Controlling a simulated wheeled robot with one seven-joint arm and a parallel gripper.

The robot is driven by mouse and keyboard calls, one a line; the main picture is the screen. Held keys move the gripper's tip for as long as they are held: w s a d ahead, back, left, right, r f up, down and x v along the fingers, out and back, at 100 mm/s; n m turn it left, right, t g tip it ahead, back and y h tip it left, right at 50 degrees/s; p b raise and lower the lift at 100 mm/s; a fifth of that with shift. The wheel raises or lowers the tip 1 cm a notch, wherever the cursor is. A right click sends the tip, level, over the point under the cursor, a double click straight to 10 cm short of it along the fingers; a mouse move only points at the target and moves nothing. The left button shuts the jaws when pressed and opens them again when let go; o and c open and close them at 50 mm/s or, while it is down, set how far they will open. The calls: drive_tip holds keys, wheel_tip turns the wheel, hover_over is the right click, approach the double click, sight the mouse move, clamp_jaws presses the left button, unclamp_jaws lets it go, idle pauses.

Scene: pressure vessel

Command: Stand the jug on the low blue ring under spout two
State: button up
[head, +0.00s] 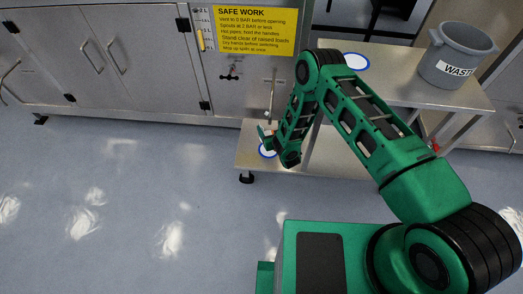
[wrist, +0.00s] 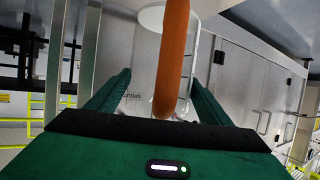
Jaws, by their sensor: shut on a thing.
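In the wrist view a clear jug (wrist: 147,60) with an orange handle (wrist: 171,60) is between the fingers of my gripper (wrist: 160,80). My gripper is shut on the jug at its handle. In the head view my gripper (head: 267,135) is low over the left part of the low shelf, at the low blue ring (head: 263,154). The ring is partly covered by my arm. The jug cannot be made out clearly there, and whether its base touches the shelf cannot be told. A thin spout pipe (head: 270,88) comes down above this spot.
The low steel shelf (head: 249,160) stands before steel cabinets (head: 120,55). A higher bench at right bears another blue ring (head: 355,62) and a grey waste bucket (head: 458,55). A yellow safety sign (head: 255,30) and a small valve (head: 230,75) are at the back. The floor at left is clear.

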wheel_tip(320, 180, down, 10)
drive_tip(key=shift+r, duration=0.15)
idle(0.4)
drive_tip(key=o, duration=1.2)
drive_tip(key=shift+c, duration=0.2)
drive_tip(key=shift+s, duration=0.1)
drive_tip(key=v, duration=1.2)
